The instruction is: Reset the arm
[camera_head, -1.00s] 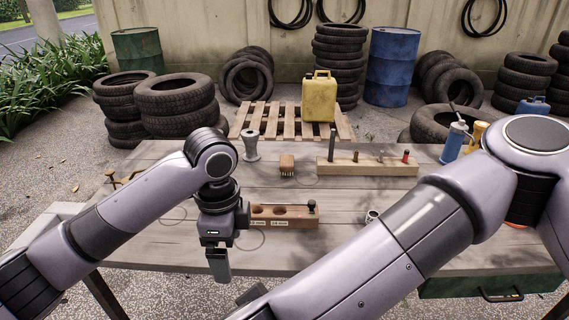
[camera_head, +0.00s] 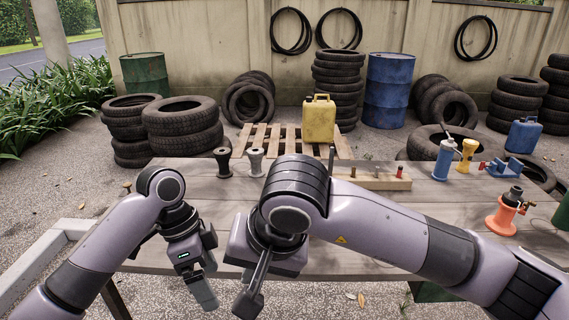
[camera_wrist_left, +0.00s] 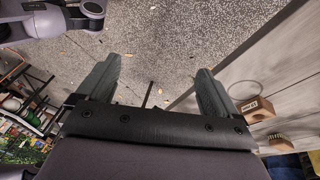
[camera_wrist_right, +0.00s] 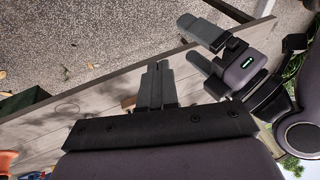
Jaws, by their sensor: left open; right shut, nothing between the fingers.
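My left gripper (camera_head: 212,270) is open and empty at the near left of the workbench in the head view. Its spread fingers (camera_wrist_left: 158,85) show bare gravel between them in the left wrist view. My right gripper (camera_head: 250,298) is shut and empty, pointing down just right of the left one. Its closed fingers (camera_wrist_right: 158,82) show over the bench edge in the right wrist view, where my left gripper (camera_wrist_right: 200,48) also shows, close by and apart. My right arm crosses in front of the bench and hides much of its top.
The workbench (camera_head: 460,230) carries a dark spool (camera_head: 222,162), a grey spool (camera_head: 255,162), a peg block (camera_head: 385,180), a blue bottle (camera_head: 443,160) and an orange stand (camera_head: 502,218). A wooden block (camera_wrist_left: 252,110) shows near the bench edge. Tyres, drums and a pallet stand behind.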

